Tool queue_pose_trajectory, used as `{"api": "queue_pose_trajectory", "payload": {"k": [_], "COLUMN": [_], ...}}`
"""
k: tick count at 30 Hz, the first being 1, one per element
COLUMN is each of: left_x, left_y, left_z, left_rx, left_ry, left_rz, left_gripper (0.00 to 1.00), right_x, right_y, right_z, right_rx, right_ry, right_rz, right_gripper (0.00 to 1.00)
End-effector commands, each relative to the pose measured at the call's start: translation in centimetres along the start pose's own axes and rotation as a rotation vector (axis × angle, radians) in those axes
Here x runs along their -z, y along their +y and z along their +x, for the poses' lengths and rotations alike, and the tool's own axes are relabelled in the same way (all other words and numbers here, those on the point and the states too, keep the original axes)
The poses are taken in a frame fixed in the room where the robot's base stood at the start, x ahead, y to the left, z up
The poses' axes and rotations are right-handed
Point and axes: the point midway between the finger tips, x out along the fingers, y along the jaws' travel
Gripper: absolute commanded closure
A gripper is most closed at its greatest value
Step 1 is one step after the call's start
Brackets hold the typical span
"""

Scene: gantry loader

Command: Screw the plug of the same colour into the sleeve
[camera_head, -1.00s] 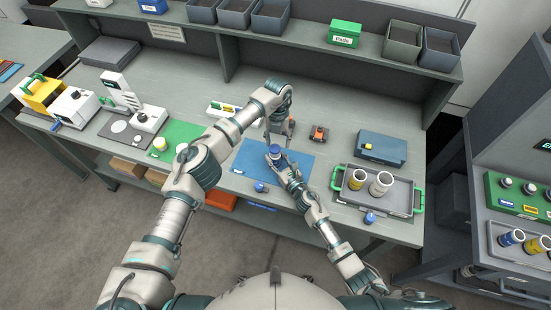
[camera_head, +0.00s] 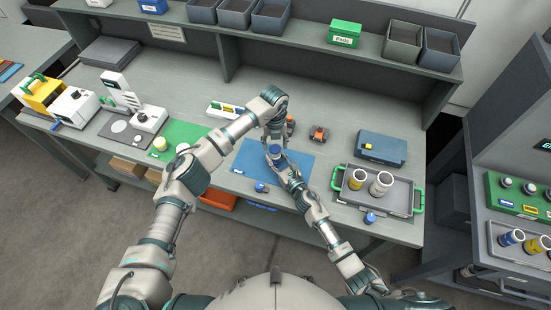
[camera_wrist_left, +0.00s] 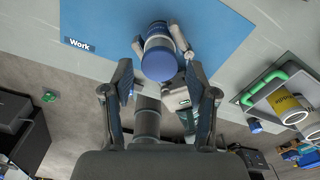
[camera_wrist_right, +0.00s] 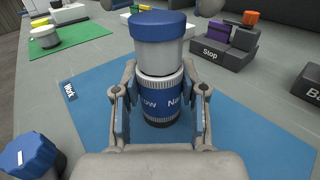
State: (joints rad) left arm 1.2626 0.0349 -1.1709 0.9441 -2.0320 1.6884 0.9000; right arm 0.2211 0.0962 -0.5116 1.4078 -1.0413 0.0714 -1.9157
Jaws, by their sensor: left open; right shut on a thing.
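A cylinder with a blue lettered band, the sleeve (camera_wrist_right: 165,103), stands upright over the blue work mat (camera_head: 300,160). A grey-sided plug with a blue top (camera_wrist_right: 160,25) sits upright on it; I cannot tell how deep it is seated. My right gripper (camera_wrist_right: 160,90) is shut around the sleeve. My left gripper (camera_head: 273,137) is open above the stack. In the left wrist view its fingers (camera_wrist_left: 160,80) are spread, with the blue top (camera_wrist_left: 158,66) between and beyond them, apart from it.
A grey tray with green handles (camera_head: 344,198) holds a yellow-banded sleeve (camera_head: 357,179) and a grey one (camera_head: 381,184). A blue-topped piece (camera_head: 370,218) lies by its front edge. A blue-grey box (camera_head: 381,147) and a small orange-and-dark block (camera_head: 319,134) stand behind.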

Motion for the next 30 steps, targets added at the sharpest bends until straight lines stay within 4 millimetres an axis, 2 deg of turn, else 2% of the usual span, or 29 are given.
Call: {"api": "queue_pose_trajectory", "payload": {"k": [3,9,20,27,30], "left_x": [0.1,0.0,0.0,0.0,0.0], "left_y": [0.0,-0.1,0.0,0.0,0.0], "left_z": [1.9,3.8,4.2,4.2,4.2], "left_rx": [0.0,0.0,0.0,0.0,0.0], "left_ry": [0.002,0.0,0.0,0.0,0.0], "left_rz": [0.0,0.001,0.001,0.001,0.01], "left_gripper": [0.42,0.42,0.42,1.0,1.0], "right_x": [0.2,0.2,0.2,0.2,0.2], "right_y": [0.0,0.0,0.0,0.0,0.0], "right_z": [-0.1,-0.1,-0.1,-0.1,-0.1], "right_rx": [0.001,0.001,0.001,0.001,0.001], "right_ry": [0.003,0.004,0.004,0.004,0.004], "right_rz": [0.0,0.0,0.0,0.0,0.0], "right_gripper": [1.0,1.0,1.0,1.0,1.0]}}
